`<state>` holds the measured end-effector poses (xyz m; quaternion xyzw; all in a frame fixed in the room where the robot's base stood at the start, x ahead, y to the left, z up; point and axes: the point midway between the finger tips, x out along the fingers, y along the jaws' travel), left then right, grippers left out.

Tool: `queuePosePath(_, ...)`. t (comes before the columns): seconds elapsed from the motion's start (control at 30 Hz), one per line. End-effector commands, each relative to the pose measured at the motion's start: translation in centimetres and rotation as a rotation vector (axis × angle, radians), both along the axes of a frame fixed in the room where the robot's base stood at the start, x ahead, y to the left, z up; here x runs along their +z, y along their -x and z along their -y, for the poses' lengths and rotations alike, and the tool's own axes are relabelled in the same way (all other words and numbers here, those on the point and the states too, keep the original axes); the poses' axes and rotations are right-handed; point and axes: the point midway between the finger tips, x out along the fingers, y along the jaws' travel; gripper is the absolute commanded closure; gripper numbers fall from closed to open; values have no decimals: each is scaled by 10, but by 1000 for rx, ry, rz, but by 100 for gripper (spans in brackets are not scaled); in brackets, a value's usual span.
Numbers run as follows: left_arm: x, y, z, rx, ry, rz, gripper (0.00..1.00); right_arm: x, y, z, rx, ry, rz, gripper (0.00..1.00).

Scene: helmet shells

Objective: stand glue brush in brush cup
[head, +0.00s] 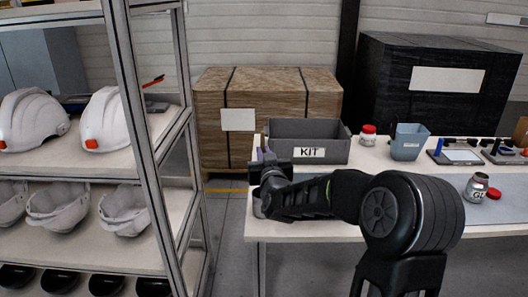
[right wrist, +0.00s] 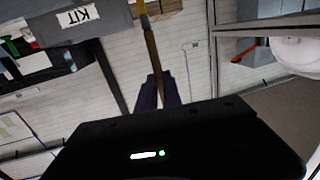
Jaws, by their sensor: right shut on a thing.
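My right gripper (head: 264,157) is at the left end of the table, in front of the KIT box's left side. In the right wrist view its purple fingers (right wrist: 158,93) are shut on the glue brush (right wrist: 152,52), which has a brown handle and a yellowish part further out. In the head view only a pale sliver of what seems to be the brush shows above the fingers. The brush cup seems to be the blue-grey tapered cup (head: 409,142) standing on the table, well to the right of my gripper. My left gripper is out of view.
The grey KIT box (head: 306,141) stands between gripper and cup. A red-lidded jar (head: 368,136) is beside the cup. A glue jar (head: 476,188) sits further right on a grey mat. A shelf with white helmets (head: 104,120) is at left.

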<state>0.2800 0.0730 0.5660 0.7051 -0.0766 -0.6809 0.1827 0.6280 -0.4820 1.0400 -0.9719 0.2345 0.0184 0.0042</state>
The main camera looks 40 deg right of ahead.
Motion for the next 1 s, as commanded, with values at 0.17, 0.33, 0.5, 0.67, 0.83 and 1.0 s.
queuePosePath(0.17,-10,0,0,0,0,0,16,-16,0,0,0,0,1,100)
queuePosePath(0.33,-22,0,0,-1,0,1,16,-30,0,0,0,0,1,100)
queuePosePath(0.5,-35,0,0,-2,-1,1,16,-42,0,0,0,0,1,100)
queuePosePath(0.67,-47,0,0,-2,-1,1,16,-54,0,0,-1,0,1,100)
queuePosePath(0.83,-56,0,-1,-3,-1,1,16,-62,0,0,-1,0,1,100)
queuePosePath(1.0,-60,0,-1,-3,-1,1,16,-66,0,0,-1,0,1,100)
